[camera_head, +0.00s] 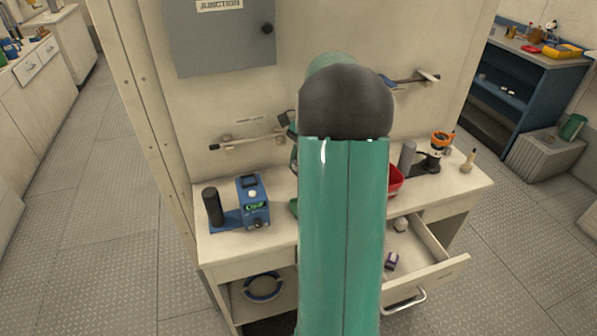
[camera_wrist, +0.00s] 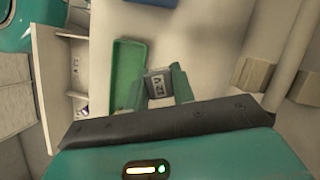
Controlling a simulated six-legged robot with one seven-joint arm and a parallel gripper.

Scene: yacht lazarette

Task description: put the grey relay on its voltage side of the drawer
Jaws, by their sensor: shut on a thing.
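In the wrist view, my gripper (camera_wrist: 160,86) is shut on a grey relay (camera_wrist: 157,84) whose face reads "12 V". A green tray (camera_wrist: 127,62) lies beside the relay, to its left. In the head view my green arm hides the gripper and the held relay. The drawer (camera_head: 440,268) is pulled open at the right of the bench. A pale grey block (camera_head: 401,224) sits toward its back, and a small purple piece (camera_head: 391,262) lies nearer the front. My arm covers the drawer's left part. The drawer also shows at the left of the wrist view (camera_wrist: 47,75).
A red tray (camera_head: 396,179) is partly hidden behind my arm. An orange-topped tool (camera_head: 439,147) stands at the back right. A grey junction box (camera_head: 222,35) hangs on the wall above.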

